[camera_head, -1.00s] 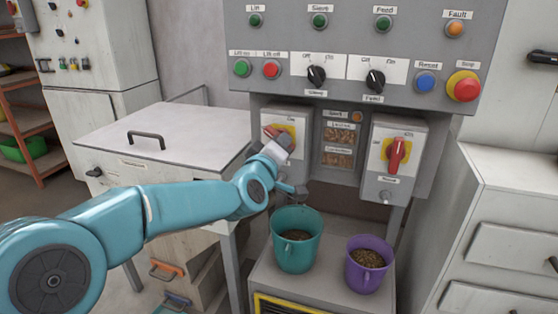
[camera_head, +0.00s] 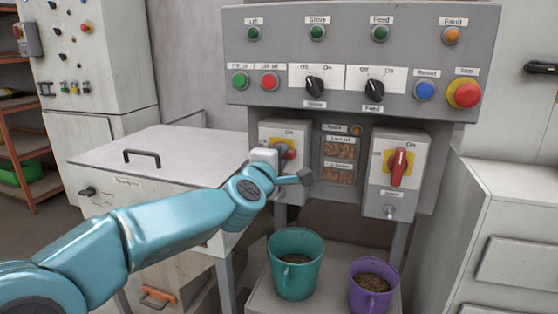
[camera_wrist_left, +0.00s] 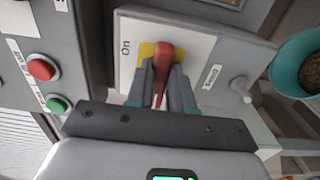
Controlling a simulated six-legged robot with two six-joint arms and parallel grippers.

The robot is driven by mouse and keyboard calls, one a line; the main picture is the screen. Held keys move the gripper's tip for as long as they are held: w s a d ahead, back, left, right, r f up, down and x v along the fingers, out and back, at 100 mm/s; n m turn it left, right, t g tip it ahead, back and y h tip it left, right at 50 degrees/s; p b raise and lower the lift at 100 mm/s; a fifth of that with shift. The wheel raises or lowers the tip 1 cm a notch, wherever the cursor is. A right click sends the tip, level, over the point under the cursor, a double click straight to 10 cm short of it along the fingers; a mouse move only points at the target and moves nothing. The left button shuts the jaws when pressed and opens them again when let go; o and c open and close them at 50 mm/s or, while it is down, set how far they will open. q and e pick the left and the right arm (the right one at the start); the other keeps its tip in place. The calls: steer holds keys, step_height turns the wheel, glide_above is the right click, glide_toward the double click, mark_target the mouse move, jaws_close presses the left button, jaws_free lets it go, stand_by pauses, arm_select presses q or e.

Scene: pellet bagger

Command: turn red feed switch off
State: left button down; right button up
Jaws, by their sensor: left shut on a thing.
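The left red rotary switch (camera_head: 290,153) sits on a yellow plate on a grey box below the control panel. My left gripper (camera_head: 272,156) is at this switch and covers part of it. In the left wrist view, the fingers (camera_wrist_left: 162,88) are shut on the red handle (camera_wrist_left: 165,58). The handle lies crosswise to the "On" mark, about level across the box. The box's lower label is too small to read surely. A second red switch (camera_head: 398,166) on the right box stands upright, towards its "On" mark. My right gripper is not in view.
The control panel (camera_head: 440,95) above carries buttons and two black selector knobs. A teal bucket (camera_head: 294,275) and a purple bucket (camera_head: 370,290) of pellets stand below the boxes. A white cabinet (camera_head: 160,150) is at left, drawers (camera_head: 515,260) at right.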

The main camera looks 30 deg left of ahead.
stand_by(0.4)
arm_select(q)
steer(key=c, duration=1)
jaws_free()
steer(key=p+v, duration=0.2)
steer(key=v, duration=1.4)
steer(key=shift+s, duration=0.15)
